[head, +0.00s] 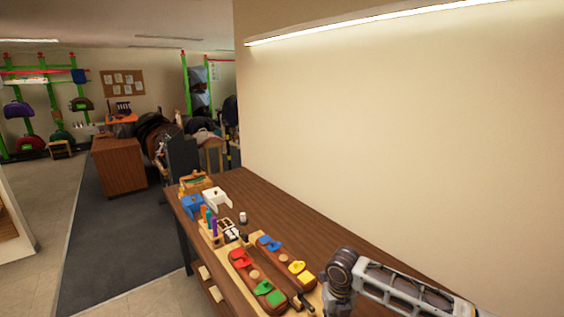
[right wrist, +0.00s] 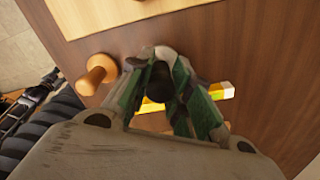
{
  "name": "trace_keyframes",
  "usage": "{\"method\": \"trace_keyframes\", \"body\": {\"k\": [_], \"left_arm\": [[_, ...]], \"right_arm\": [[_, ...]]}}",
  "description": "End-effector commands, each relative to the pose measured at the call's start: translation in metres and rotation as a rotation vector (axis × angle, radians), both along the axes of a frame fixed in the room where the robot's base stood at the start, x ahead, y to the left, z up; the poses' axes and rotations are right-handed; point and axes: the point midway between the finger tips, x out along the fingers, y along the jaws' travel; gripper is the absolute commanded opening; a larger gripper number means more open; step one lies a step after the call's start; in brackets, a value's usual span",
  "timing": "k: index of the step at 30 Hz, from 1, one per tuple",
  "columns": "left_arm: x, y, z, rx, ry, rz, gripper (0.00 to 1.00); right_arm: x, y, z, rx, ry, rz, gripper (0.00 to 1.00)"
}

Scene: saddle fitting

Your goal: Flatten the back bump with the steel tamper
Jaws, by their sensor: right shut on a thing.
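My right gripper (right wrist: 160,62) is shut on a dark, round-ended thing, which looks like the steel tamper (right wrist: 160,82); the fingers hide most of it. In the head view my right arm comes in at the lower right, and its fingers are not clear there. A pale wooden board (right wrist: 115,12) lies ahead of the fingers in the right wrist view. In the head view, two brown panels on the bench carry coloured pieces and small tan round spots. I cannot tell which spot is the back bump. My left gripper is not in view.
A wooden knob-shaped tool (right wrist: 97,74) stands left of the fingers. On the bench (head: 330,240) are a blue box (head: 192,205), a white box (head: 217,198) and a rack of coloured tools (head: 211,228). The wall borders the bench.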

Motion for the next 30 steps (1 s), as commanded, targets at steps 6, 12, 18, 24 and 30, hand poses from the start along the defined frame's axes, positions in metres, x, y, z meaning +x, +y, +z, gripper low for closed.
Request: {"method": "trace_keyframes", "body": {"k": [6, 12, 18, 24, 30], "left_arm": [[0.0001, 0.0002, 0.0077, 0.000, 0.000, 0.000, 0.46], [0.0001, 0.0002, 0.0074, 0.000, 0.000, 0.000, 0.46], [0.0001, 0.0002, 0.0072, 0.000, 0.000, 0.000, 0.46], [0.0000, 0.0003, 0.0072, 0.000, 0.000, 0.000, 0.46], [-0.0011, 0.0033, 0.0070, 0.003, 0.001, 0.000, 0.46]], "right_arm": [[0.0004, 0.0002, 0.0081, 0.000, -0.001, 0.000, 0.04], [0.0003, 0.0002, 0.0078, 0.000, -0.001, 0.000, 0.04], [0.0003, 0.0002, 0.0075, 0.000, -0.001, 0.000, 0.34], [0.0002, 0.0001, 0.0073, 0.000, -0.001, 0.000, 0.46], [-0.0003, 0.0000, 0.0067, 0.000, 0.001, 0.000, 0.46]]}}
